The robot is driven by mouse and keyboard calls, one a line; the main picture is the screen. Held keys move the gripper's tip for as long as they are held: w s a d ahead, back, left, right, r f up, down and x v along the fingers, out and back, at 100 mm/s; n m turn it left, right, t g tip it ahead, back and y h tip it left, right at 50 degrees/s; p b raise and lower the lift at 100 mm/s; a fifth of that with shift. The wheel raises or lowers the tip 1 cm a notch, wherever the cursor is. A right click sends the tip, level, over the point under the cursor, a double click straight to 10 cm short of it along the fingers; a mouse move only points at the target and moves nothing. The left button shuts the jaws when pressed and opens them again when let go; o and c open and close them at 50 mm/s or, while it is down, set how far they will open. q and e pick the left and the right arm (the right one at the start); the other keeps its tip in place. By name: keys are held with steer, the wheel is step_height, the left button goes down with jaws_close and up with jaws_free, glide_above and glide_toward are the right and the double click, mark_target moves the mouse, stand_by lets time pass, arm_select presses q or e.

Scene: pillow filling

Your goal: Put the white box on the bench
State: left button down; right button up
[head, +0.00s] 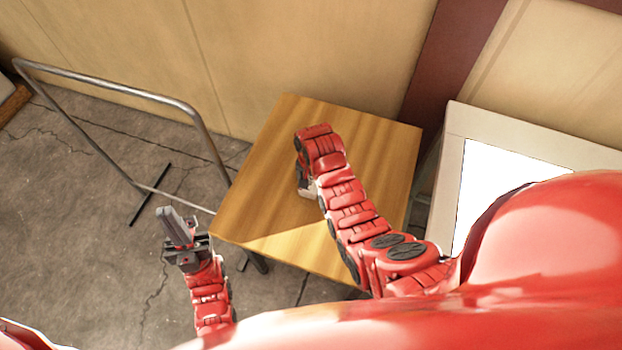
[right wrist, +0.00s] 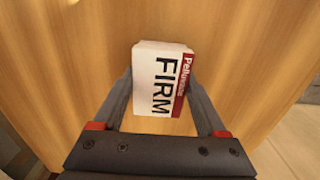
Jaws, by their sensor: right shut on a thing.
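The white box (right wrist: 158,80) has a dark red band and the word FIRM on it. It sits between the two fingers of my right gripper (right wrist: 160,98), which is shut on it. In the head view, the right gripper (head: 304,185) is over the wooden bench (head: 268,150), and only a small pale bit of the box (head: 308,192) shows beneath my wrist. I cannot tell whether the box touches the bench top. My left gripper (head: 172,222) is empty, its fingers close together, left of the bench's front-left corner.
A metal rail frame (head: 120,88) stands left of the bench. A pale-framed unit with a bright white top (head: 448,150) stands to the right. A wall (head: 300,45) runs behind. The bench top around my right gripper is clear.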

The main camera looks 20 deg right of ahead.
steer(key=shift+f, duration=0.2)
steer(key=o, duration=1.3)
steer(key=shift+r, duration=0.1)
steer(key=shift+o, duration=0.2)
steer(key=shift+r, duration=0.1)
